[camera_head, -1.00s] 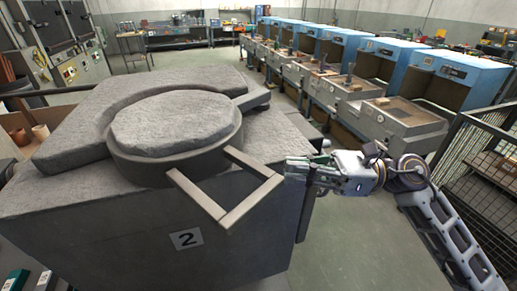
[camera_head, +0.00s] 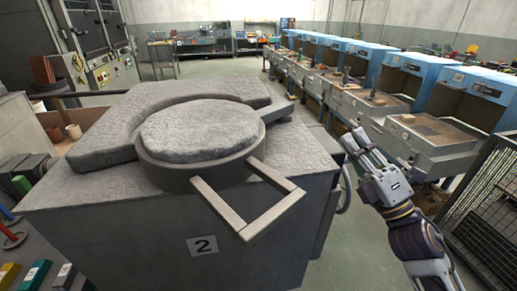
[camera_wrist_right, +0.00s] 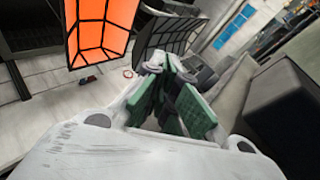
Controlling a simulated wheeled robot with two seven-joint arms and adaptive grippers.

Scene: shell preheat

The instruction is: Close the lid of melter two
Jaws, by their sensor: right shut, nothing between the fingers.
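Melter two (camera_head: 205,245) is a large grey block with a "2" label on its front. Its round, rough-topped lid (camera_head: 198,131) lies flat in its dark rim, inside the curved stone collar (camera_head: 110,130) on the melter's top. A square bar handle (camera_head: 272,219) sticks out from the lid's front right side, over the melter's edge. My right gripper (camera_head: 352,140) is shut and empty, to the right of the handle and apart from it. In the right wrist view its green finger pads (camera_wrist_right: 185,102) are together. My left gripper is out of view.
A row of blue-hooded stations (camera_head: 415,80) stands behind at the right. A wire mesh cage (camera_head: 490,215) is close to my right arm. Clay-coloured pots (camera_head: 73,132) stand left of the melter. Open floor (camera_head: 335,250) lies between melter and cage.

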